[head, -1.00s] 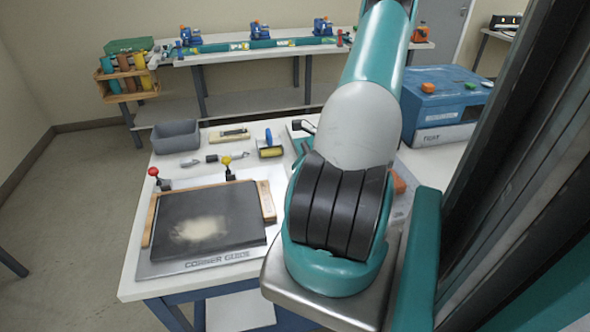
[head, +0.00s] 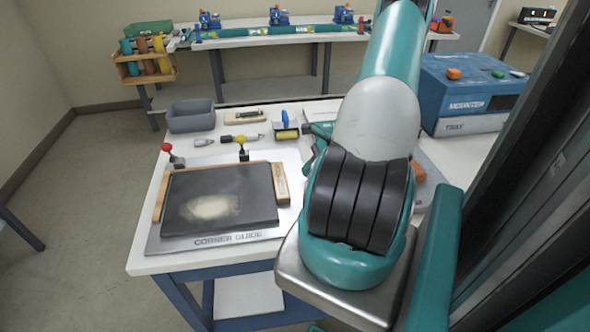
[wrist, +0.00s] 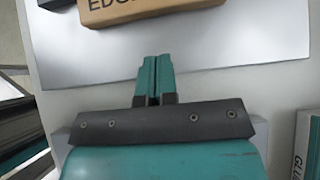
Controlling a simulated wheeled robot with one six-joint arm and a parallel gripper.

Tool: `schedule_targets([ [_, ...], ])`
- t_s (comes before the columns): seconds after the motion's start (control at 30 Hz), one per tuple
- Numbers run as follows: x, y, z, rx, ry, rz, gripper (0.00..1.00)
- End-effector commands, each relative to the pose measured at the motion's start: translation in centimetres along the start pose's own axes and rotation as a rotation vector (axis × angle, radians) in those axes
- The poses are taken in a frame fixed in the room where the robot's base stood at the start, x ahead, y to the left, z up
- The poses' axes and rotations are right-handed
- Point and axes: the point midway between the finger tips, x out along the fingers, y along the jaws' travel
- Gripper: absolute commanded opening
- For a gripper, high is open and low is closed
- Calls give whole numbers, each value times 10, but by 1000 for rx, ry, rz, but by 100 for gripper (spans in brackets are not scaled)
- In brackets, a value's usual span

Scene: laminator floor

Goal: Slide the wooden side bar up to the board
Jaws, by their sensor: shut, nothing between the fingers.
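The wooden side bar (head: 281,184) lies along the right edge of the dark board (head: 181,208); in the head view I cannot tell if they touch. The board has a pale smudge and lies on the grey corner guide plate (head: 228,239). In the wrist view the bar (wrist: 150,13), with part of the word "EDGE" on it, crosses the top. A dark corner (wrist: 50,3), likely the board, shows left of it. My gripper (wrist: 155,62) is shut and empty, over the pale plate, short of the bar. In the head view my arm hides the gripper.
A red-knobbed clamp (head: 168,150) and a yellow-knobbed one (head: 242,142) stand behind the board. A grey bin (head: 190,115), a roller (head: 286,130) and small tools lie farther back. A blue machine (head: 474,85) is at the right. A white box (wrist: 307,145) is at lower right in the wrist view.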

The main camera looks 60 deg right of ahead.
Motion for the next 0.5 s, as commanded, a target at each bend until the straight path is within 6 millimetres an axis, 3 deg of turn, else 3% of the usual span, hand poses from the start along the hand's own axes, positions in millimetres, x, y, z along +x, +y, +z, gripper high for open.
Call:
schedule_targets([
  [0.2, 23, 0, 22, -2, 0, 3, 0],
  [0.5, 33, 0, 28, -1, 0, -1, 0],
])
